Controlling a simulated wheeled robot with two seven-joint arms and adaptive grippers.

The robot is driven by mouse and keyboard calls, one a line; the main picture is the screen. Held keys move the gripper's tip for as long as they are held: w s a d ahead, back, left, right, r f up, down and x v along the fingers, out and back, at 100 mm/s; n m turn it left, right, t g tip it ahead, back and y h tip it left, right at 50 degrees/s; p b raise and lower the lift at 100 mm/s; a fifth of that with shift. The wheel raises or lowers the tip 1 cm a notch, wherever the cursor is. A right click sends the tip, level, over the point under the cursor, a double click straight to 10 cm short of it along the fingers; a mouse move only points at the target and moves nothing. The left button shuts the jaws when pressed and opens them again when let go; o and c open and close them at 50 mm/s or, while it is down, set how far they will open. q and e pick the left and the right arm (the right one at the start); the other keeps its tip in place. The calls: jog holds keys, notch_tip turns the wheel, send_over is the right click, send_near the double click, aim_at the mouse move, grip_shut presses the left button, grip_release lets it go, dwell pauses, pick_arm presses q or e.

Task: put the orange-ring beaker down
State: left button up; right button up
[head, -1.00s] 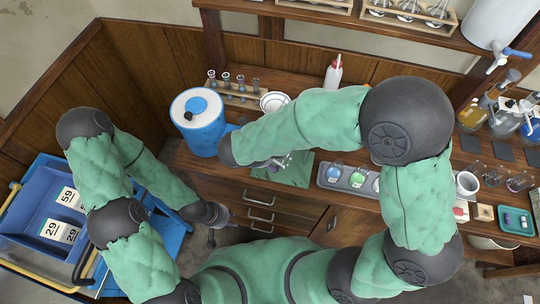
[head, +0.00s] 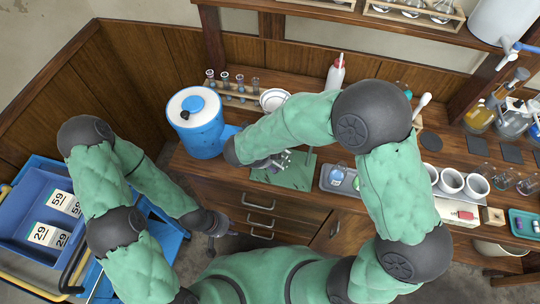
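I cannot make out an orange-ring beaker in the head view. My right gripper (head: 279,162) is low over the green mat (head: 297,178) on the bench, mostly hidden behind its own wrist and forearm. Something small and pale shows by its fingers, too small to tell whether it is held. My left gripper (head: 214,230) hangs in front of the bench drawers, apart from the bench top, pointing down. Whether its fingers are open or shut is too small to tell.
A blue drum with a white lid (head: 199,128) stands left of the mat. A test tube rack (head: 236,92), a white bowl (head: 273,100) and a wash bottle (head: 334,74) are behind. A grey tray (head: 332,178) and white cups (head: 451,181) are right. A blue cart (head: 28,206) is left.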

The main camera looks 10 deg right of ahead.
jog(key=shift+f, duration=0.1)
jog(key=o, duration=1.1)
jog(key=shift+o, duration=0.2)
jog(key=shift+s+a+r, duration=0.1)
jog(key=shift+r, duration=0.35)
jog(key=p+v, duration=0.4)
jog(key=v, duration=0.7)
jog(key=shift+s+a, duration=0.15)
